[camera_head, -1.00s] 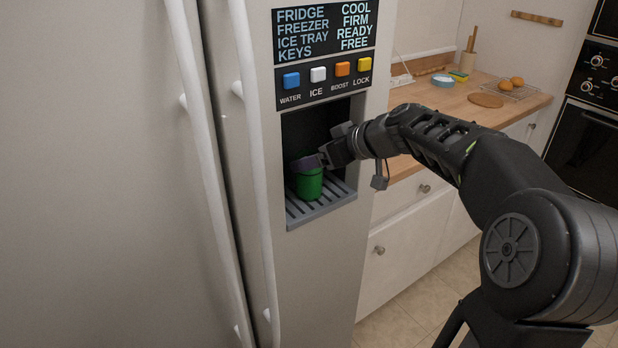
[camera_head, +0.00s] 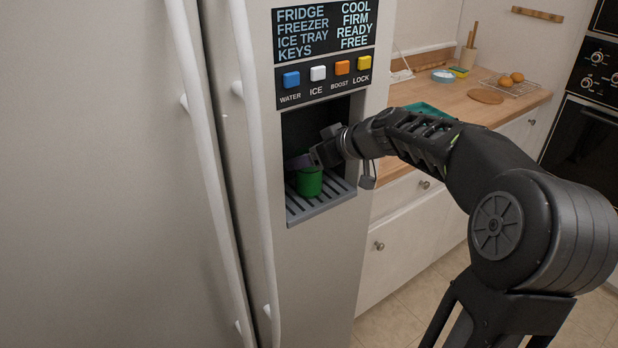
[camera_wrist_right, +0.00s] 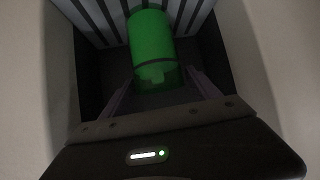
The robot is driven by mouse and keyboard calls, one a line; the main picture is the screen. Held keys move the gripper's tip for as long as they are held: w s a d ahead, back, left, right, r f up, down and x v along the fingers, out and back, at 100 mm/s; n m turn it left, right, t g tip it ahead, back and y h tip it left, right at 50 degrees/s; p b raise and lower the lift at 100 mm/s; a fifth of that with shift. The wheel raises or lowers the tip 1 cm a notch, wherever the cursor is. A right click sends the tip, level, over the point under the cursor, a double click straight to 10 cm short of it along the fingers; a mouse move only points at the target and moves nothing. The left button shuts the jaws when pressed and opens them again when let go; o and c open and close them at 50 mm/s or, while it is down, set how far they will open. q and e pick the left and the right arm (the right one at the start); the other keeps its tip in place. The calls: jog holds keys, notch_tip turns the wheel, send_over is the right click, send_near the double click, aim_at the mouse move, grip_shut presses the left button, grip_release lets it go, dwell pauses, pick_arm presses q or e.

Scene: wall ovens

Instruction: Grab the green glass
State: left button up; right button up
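The green glass (camera_head: 309,182) stands upright on the slatted drip tray (camera_head: 322,207) in the fridge's dispenser recess. My right gripper (camera_head: 300,163) reaches into the recess from the right, at the height of the glass's upper part. In the right wrist view the green glass (camera_wrist_right: 152,40) is ahead of the gripper (camera_wrist_right: 157,86), between the lines of its two spread fingers. The fingers are apart, and I cannot tell whether either one touches the glass. My left gripper is in no view.
The recess walls close in tightly around my right gripper. Fridge handles (camera_head: 255,150) stand out left of the dispenser. Colored buttons (camera_head: 318,73) sit above it. To the right, a wooden counter (camera_head: 455,103) holds a teal tray (camera_head: 428,110) and a blue-rimmed bowl (camera_head: 442,76).

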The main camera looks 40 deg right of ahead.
grip_shut()
dwell(0.6)
